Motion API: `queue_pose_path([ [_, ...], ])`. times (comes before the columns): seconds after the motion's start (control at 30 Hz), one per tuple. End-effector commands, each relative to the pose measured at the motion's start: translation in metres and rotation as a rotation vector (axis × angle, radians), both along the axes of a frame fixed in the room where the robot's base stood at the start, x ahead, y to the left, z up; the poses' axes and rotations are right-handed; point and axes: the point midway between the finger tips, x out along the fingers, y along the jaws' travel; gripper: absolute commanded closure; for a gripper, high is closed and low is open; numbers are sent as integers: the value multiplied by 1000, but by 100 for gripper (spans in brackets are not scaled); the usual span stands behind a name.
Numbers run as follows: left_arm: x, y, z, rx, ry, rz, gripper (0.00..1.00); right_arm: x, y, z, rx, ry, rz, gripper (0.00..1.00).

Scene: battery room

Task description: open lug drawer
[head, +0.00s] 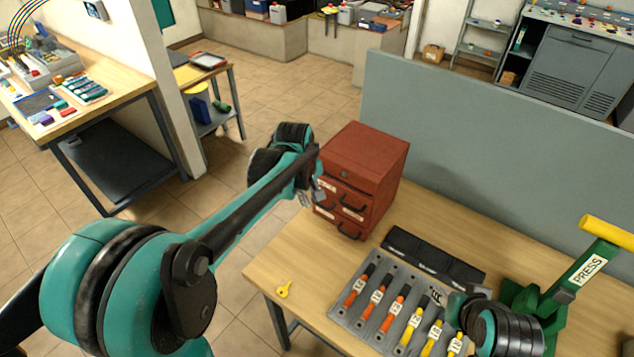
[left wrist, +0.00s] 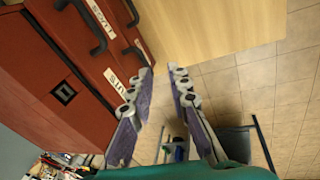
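The red drawer cabinet (head: 375,165) stands on the wooden bench, with white labels and black handles on its front. In the left wrist view the cabinet (left wrist: 40,60) fills the left side, turned on its slant. The lug drawer's label (left wrist: 101,20) reads LUGS, and a black handle (left wrist: 84,25) is beside it. Another label (left wrist: 117,86) is partly hidden by a finger. My left gripper (left wrist: 161,72) is open and empty, its fingertips close to the cabinet front. In the head view it (head: 306,196) is partly hidden by its arm. My right arm shows at lower right; its fingers are unclear.
A grey tray (head: 345,318) of labelled tools, a black case (head: 430,258) and a green press (head: 560,295) with a yellow handle stand on the bench. A yellow key-like tag (head: 284,290) lies near its front edge. A grey partition (head: 480,130) stands behind.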

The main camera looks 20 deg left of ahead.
Motion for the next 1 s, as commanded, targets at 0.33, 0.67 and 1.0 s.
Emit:
queue_pose_path([
  [0.33, 49, 3, -10, -66, 105, 242, 82, 0, 0, 38, 0, 0, 0, 60],
  [0.67, 58, 0, -62, -67, 106, 249, 82, 0, 0, 25, 0, 0, 0, 60],
  [1.0, 61, -1, -86, -67, 105, 247, 82, 0, 0, 21, 0, 0, 0, 60],
])
